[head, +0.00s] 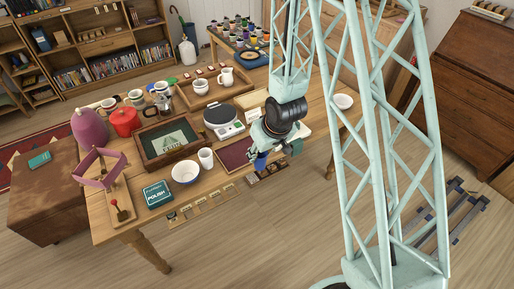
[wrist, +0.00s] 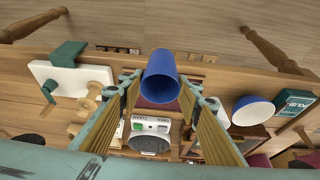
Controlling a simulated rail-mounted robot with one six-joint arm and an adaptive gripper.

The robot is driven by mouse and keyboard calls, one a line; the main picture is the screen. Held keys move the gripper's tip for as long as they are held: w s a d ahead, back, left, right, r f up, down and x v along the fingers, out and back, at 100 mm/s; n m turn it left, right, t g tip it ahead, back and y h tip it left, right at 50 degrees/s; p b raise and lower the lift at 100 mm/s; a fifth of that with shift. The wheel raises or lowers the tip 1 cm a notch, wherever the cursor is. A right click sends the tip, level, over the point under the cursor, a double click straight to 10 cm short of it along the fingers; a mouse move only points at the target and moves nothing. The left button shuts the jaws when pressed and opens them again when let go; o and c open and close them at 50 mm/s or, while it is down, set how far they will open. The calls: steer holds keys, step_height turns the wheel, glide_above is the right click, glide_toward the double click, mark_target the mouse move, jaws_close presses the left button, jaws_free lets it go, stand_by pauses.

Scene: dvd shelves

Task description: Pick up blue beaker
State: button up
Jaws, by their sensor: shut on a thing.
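The blue beaker (wrist: 160,78) is between the two fingers of my gripper (wrist: 161,92) in the wrist view, with its open rim toward the camera. The fingers are shut on its sides. In the head view the beaker (head: 260,162) shows as a small blue patch below my gripper (head: 265,148), near the front edge of the wooden table. My gripper hides part of it there. I cannot tell whether its base touches the table.
A polish tin (head: 158,194) is farther left.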

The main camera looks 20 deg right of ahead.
steer(key=shift+s+r, duration=0.1)
steer(key=shift+s, duration=0.6)
